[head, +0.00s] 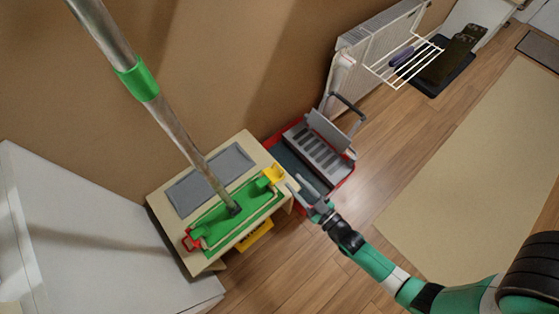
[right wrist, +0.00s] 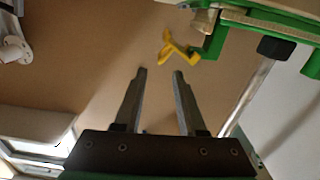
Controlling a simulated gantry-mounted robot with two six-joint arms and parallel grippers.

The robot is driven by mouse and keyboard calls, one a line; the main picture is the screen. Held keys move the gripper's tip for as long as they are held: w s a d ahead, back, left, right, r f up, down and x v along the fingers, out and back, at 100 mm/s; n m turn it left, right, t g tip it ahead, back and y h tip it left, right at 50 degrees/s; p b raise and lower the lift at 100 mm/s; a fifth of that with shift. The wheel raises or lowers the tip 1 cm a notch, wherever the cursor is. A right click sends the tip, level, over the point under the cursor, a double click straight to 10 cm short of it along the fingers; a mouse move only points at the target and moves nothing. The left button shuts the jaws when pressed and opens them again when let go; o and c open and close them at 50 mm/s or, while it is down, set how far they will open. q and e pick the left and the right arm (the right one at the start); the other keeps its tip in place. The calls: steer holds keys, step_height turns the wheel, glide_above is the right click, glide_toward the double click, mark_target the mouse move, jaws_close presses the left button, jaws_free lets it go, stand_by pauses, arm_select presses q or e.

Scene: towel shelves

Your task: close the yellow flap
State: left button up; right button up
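The yellow flap (head: 272,174) is at the right end of the green mop head (head: 228,215), which lies on a small wooden table. In the right wrist view the yellow flap (right wrist: 174,48) sticks out from the end of the green frame (right wrist: 215,38), at an angle to it. My right gripper (head: 302,186) is just right of the flap in the head view, apart from it. In the right wrist view my right gripper (right wrist: 161,76) has its two fingers spread with nothing between them. My left gripper is not in view.
The mop's metal handle (head: 180,130) rises to the upper left. A red flap (head: 190,242) is at the mop head's other end. A grey pad (head: 208,178) lies on the table (head: 158,203). A red-rimmed bucket (head: 345,178) stands right behind my gripper. Open floor (head: 390,150) lies right.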

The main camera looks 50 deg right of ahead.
mark_target(281, 168)
steer(key=w, duration=0.2)
steer(key=w+d+b, duration=0.1)
steer(key=w, duration=0.2)
steer(key=w+b, duration=0.1)
steer(key=w, duration=0.2)
steer(key=shift+d, duration=0.2)
jaws_close()
